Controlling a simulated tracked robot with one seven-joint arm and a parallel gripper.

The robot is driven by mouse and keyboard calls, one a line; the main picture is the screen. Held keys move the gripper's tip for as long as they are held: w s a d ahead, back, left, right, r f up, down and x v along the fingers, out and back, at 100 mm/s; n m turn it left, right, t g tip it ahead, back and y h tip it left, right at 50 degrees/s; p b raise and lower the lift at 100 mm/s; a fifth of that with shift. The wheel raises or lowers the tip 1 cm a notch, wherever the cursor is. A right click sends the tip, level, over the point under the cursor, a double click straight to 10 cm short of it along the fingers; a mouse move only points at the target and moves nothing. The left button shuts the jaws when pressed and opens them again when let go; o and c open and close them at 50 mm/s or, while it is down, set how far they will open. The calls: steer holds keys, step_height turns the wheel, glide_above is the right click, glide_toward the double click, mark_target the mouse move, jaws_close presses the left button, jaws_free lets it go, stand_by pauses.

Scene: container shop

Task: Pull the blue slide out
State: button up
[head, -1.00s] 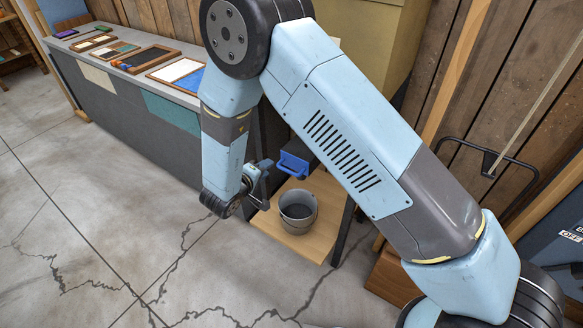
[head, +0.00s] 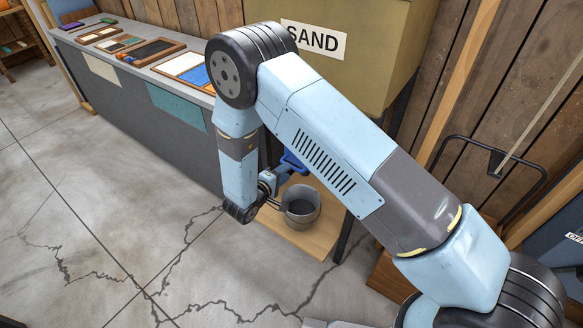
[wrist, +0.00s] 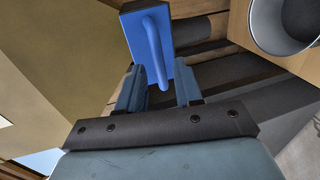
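The blue slide (wrist: 132,28) has a blue bar handle (wrist: 151,45) and is at the top centre of the wrist view. In the head view the blue slide (head: 292,161) shows only partly, below the sand hopper (head: 372,50) and behind my arm. My gripper (wrist: 157,70) is open, one finger on each side of the handle's near end in the wrist view. I cannot tell whether either finger touches it. In the head view my gripper (head: 268,180) is small and partly hidden beside the slide.
A grey bucket (head: 301,208) stands on a low wooden board (head: 283,236) under the slide, close to my gripper; its rim (wrist: 256,35) shows in the wrist view. A long counter (head: 130,105) with framed sample boards stands at left. The concrete floor in front is clear.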

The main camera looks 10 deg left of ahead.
steer(key=shift+x, duration=2.5)
jaws_close()
